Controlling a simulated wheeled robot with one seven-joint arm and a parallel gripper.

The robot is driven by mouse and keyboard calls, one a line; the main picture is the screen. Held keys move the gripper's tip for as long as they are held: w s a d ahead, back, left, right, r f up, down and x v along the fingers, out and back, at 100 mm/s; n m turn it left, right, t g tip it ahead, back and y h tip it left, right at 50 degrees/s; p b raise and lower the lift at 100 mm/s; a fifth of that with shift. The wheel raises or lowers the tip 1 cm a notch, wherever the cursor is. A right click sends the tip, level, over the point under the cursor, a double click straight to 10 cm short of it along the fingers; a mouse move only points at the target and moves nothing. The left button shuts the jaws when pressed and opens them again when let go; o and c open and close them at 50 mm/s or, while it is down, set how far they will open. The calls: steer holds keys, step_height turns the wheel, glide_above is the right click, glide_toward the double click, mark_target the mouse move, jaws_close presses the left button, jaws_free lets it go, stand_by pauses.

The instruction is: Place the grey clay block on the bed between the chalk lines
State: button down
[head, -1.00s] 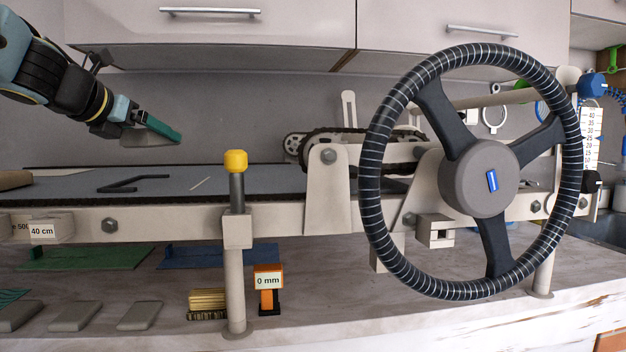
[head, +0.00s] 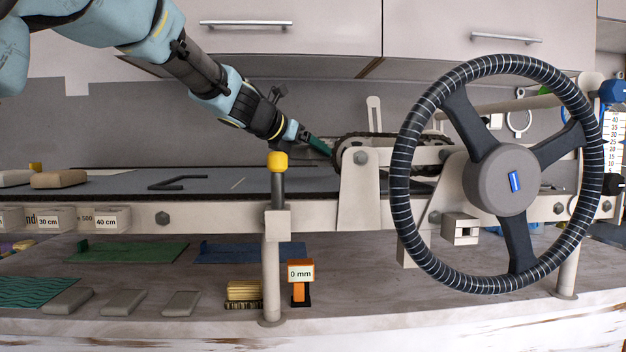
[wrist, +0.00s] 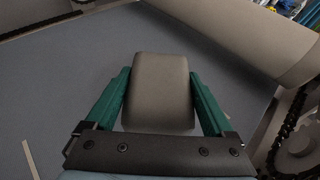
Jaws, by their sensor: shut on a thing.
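My gripper (head: 322,147) is shut on the grey clay block (wrist: 158,90). In the wrist view the block sits between the two green fingers, over the blue-grey bed (wrist: 60,80); I cannot tell whether it touches it. In the head view the block is hidden near the fingertips, beside the roller's side plate. A pale chalk line (head: 238,184) crosses the bed (head: 110,186) left of the gripper. It also shows at the wrist view's lower left (wrist: 30,160).
A big roller (wrist: 250,40) lies close ahead and right of the block. A side plate (head: 359,190), chain and steering wheel (head: 500,180) stand at the right.

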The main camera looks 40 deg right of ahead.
mark_target(311, 182)
steer(key=shift+f+b, duration=0.75)
steer(key=shift+f, duration=1.7)
steer(key=shift+f, duration=0.15)
jaws_free()
steer(key=shift+a+f, duration=0.1)
steer(key=shift+r, duration=0.35)
steer(key=b+v, duration=0.1)
steer(key=v, duration=1.1)
steer(key=shift+f, duration=0.15)
steer(key=shift+w, duration=0.1)
